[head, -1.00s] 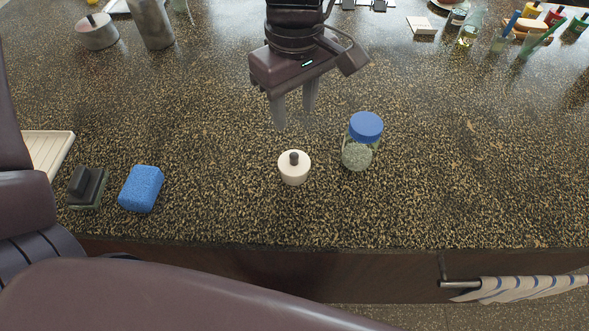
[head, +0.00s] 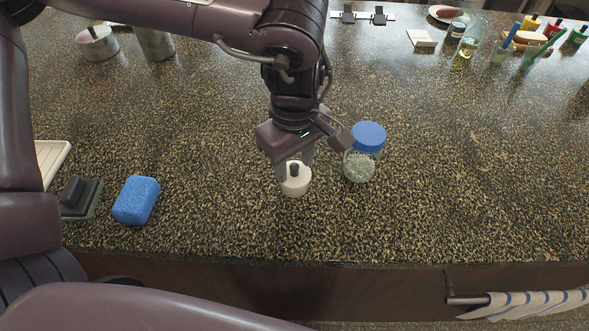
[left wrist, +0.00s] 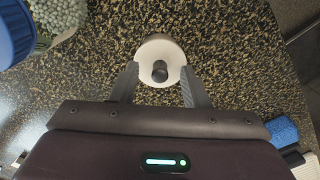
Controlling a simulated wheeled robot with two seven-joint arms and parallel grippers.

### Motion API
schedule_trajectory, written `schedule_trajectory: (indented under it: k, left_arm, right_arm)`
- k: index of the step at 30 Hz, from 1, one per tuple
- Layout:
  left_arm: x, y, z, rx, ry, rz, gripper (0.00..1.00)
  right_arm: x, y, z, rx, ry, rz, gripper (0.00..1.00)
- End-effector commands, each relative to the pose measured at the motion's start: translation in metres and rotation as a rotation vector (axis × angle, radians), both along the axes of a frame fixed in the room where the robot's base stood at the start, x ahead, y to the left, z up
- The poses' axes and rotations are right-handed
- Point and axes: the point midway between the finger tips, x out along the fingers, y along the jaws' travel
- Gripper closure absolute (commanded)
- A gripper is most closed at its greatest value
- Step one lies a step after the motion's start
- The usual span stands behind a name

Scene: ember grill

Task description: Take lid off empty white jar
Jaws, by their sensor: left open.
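The white jar (head: 296,187) stands upright on the speckled counter with its lid on; a dark knob (head: 294,170) sits on top. My left gripper (head: 296,174) points down over it from behind, open, with its fingers beside the lid. In the left wrist view the white lid (left wrist: 160,50) and its dark knob show between and just beyond the tips of the open left gripper (left wrist: 160,80). No grip on the knob is seen. My right gripper is not in view.
A glass jar with a blue lid (head: 368,137) stands close to the right of the white jar. A blue sponge (head: 136,200) and a dark block (head: 80,196) lie to the left. The counter in front and to the right is clear.

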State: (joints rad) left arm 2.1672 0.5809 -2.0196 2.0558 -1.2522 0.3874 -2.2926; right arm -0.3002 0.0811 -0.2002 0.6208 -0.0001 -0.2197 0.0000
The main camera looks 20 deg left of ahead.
Motion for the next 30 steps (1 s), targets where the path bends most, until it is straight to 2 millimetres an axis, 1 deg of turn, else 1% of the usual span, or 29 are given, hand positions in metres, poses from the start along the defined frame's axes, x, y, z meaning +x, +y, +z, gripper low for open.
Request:
schedule_trajectory:
  k: [3,4,13,14,24,28,30]
  left_arm:
    - [0.0,0.0,0.0,0.0,0.0,0.0,0.58]
    - [0.0,0.0,0.0,0.0,0.0,0.0,0.6]
    - [0.0,0.0,0.0,0.0,0.0,0.0,0.99]
    - [0.0,0.0,0.0,0.0,0.0,0.0,1.0]
    - [0.0,0.0,0.002,-0.001,-0.001,0.0,1.0]
    - [0.001,0.0,0.009,-0.002,-0.003,-0.001,1.0]
    - [0.001,0.0,0.015,-0.001,-0.003,0.0,1.0]
  right_arm:
    - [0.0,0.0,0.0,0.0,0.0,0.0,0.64]
    - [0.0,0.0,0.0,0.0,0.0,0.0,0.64]
    - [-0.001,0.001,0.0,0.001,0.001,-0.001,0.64]
    - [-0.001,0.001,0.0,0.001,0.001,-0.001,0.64]
    - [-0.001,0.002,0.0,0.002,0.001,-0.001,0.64]
    - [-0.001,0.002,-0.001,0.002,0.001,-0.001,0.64]
    - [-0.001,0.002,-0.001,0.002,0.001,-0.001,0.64]
